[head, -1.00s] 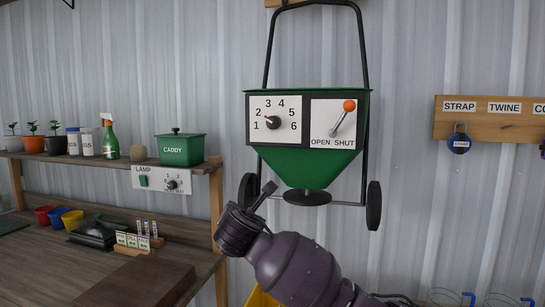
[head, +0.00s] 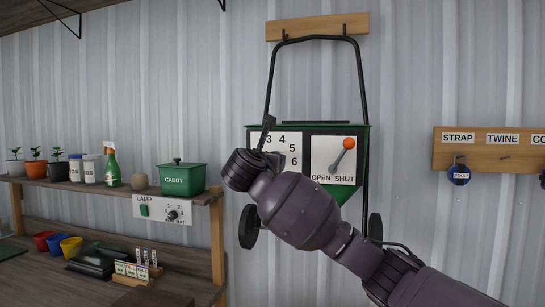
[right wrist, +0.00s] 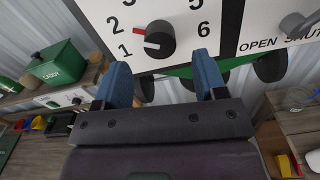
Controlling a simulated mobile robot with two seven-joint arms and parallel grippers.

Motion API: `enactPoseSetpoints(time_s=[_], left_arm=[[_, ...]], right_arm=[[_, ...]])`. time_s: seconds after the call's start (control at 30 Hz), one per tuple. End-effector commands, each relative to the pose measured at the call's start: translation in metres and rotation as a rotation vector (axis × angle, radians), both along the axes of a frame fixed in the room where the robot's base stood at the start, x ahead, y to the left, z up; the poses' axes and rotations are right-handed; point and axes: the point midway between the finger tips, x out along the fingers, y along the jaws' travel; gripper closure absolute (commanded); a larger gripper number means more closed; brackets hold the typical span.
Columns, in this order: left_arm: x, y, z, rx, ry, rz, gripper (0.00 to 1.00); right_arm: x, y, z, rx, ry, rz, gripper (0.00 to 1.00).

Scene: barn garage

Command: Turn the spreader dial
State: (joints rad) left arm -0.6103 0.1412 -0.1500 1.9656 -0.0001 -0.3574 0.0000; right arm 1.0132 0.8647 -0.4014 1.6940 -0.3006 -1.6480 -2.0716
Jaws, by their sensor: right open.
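The green spreader (head: 363,145) hangs on the wall by its black handle. Its white dial panel (head: 292,160) is partly covered by my right arm, and the dial is hidden in the head view. In the right wrist view the round black dial (right wrist: 157,40) shows with its red mark on the left side, between 1 and 2. My right gripper (right wrist: 161,62) is open, its two blue fingers just below the dial and spread to either side. I cannot tell whether they touch it. In the head view, the right gripper (head: 266,130) is in front of the panel. My left gripper is not in view.
An orange-knobbed OPEN/SHUT lever (head: 344,150) sits beside the dial panel. A shelf at left holds a green caddy (head: 180,180), a spray bottle (head: 112,170) and plants. A lamp switch panel (head: 162,210) is below. A strap board (head: 490,150) is at right.

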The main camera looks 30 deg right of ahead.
Motion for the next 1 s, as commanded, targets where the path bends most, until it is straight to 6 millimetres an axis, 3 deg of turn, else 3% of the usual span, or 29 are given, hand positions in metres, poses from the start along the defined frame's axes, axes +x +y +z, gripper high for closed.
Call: enactPoseSetpoints(time_s=[0.3, 0.7, 0.77, 1.0], left_arm=[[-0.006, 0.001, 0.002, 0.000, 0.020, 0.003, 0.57], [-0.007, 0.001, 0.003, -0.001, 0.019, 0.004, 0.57], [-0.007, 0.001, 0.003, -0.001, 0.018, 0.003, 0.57], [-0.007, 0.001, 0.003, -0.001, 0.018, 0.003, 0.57]], right_arm=[[0.026, -0.030, 0.001, 0.001, 0.001, -0.001, 0.35], [0.030, -0.035, 0.000, 0.001, -0.001, 0.000, 0.35], [0.030, -0.035, 0.000, 0.001, -0.001, 0.000, 0.41], [0.030, -0.035, 0.000, 0.001, -0.001, 0.001, 0.78]])
